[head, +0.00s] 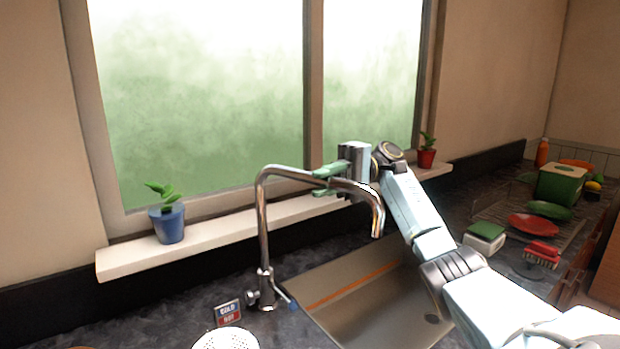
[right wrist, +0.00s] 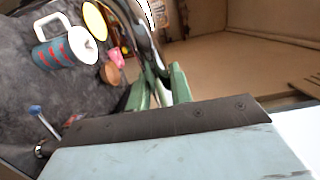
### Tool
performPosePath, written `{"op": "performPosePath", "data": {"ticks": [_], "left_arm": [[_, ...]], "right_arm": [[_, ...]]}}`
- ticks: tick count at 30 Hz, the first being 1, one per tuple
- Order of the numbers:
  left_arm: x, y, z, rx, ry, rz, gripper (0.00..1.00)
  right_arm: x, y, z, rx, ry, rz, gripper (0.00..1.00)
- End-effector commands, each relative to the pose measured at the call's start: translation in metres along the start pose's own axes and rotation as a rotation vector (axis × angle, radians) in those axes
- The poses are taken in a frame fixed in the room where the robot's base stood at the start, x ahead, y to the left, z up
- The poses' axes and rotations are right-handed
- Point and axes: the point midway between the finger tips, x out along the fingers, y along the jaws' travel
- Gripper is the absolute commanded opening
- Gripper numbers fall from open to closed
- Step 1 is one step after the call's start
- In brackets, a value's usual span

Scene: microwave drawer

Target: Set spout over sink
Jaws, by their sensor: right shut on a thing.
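The chrome faucet stands at the back edge of the sink in the head view, its tall spout (head: 264,215) arching to the right. The spout's tip (head: 377,222) hangs above the sink basin (head: 375,300). My right gripper (head: 322,182) is at the upper horizontal part of the spout, its green fingers shut on it. In the right wrist view the green fingers (right wrist: 160,90) close around the chrome spout (right wrist: 145,35), whose upper part is cut off by the frame. My left gripper is not in view.
A cold/hot sign (head: 228,312) stands left of the faucet base. A blue plant pot (head: 167,224) and a red pot (head: 426,158) are on the windowsill. Dishes, a green box (head: 560,185) and a red brush (head: 542,254) crowd the right counter. The right wrist view shows a mug (right wrist: 62,48).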

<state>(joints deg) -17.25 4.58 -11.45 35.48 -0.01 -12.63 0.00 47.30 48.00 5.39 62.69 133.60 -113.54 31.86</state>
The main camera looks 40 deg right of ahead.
Motion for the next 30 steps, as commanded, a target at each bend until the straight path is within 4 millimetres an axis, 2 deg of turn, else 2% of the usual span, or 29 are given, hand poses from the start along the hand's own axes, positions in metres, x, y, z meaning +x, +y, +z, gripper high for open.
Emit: {"op": "performPosePath", "data": {"ticks": [11, 12, 16, 25, 30], "left_arm": [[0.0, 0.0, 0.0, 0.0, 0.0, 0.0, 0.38], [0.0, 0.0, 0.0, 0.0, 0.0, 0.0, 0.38], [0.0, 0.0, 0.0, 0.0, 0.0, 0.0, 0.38], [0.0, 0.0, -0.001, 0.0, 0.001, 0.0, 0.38], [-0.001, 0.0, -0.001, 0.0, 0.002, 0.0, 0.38]], "right_arm": [[-0.001, -0.001, 0.0, 0.0, -0.002, -0.001, 0.0], [-0.001, -0.001, 0.0, 0.0, -0.002, 0.0, 0.24], [-0.001, -0.001, 0.0, 0.0, -0.002, 0.0, 0.41], [-0.001, -0.002, 0.0, 0.0, -0.003, 0.0, 0.42], [-0.001, -0.02, 0.0, -0.005, -0.003, 0.0, 0.42]]}}
